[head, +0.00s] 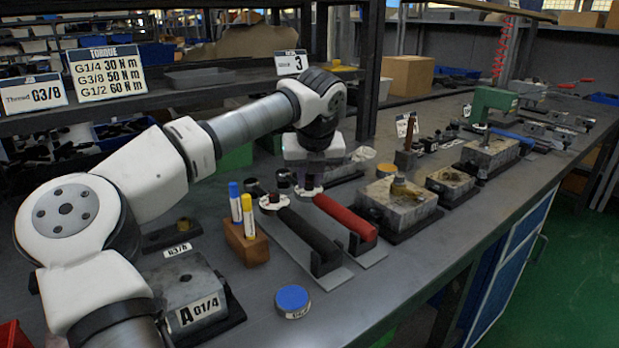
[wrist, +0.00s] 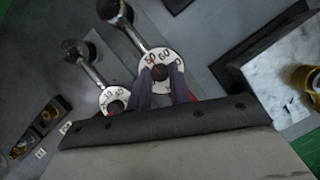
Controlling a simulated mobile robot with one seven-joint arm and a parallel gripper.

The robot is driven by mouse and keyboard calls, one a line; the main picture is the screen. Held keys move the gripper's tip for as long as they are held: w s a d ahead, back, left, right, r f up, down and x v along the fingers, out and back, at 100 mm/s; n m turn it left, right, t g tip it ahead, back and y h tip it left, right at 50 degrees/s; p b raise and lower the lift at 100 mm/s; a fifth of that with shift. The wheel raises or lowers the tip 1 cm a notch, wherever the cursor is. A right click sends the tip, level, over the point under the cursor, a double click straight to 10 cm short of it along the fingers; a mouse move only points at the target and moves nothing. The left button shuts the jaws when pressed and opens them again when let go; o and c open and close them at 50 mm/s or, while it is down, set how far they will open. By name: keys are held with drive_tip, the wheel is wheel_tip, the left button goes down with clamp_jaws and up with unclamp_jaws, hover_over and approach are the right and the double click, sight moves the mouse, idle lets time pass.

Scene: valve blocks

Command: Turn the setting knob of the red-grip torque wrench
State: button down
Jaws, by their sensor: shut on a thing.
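The red-grip torque wrench (head: 345,217) lies on a grey plate on the bench, its grip toward the front. Its round white dial also shows in the wrist view (wrist: 174,60), with 50 and 60 legible near its upper edge and a red mark close to the 50. My gripper (head: 308,186) points down over this dial, at the grip's far end. In the wrist view my gripper (wrist: 165,76) has its two dark fingers shut on the setting knob (wrist: 162,72) at the dial's centre. The fingers hide part of the knob and scale.
A black-grip torque wrench (head: 310,240) lies close on the left, with its own dial (wrist: 115,99). A wooden block (head: 245,243) with two markers, a blue round tin (head: 292,299) and valve blocks (head: 398,200) stand around. A sign (head: 108,73) lists torques: G1/4 30, G3/8 50, G1/2 60.

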drive_tip(key=c, duration=1.3)
unclamp_jaws()
drive_tip(key=shift+r, duration=0.1)
drive_tip(key=p+v, duration=0.1)
drive_tip(key=v, duration=1.2)
drive_tip(key=shift+s+r+p, duration=0.15)
drive_tip(key=shift+r+p, duration=0.15)
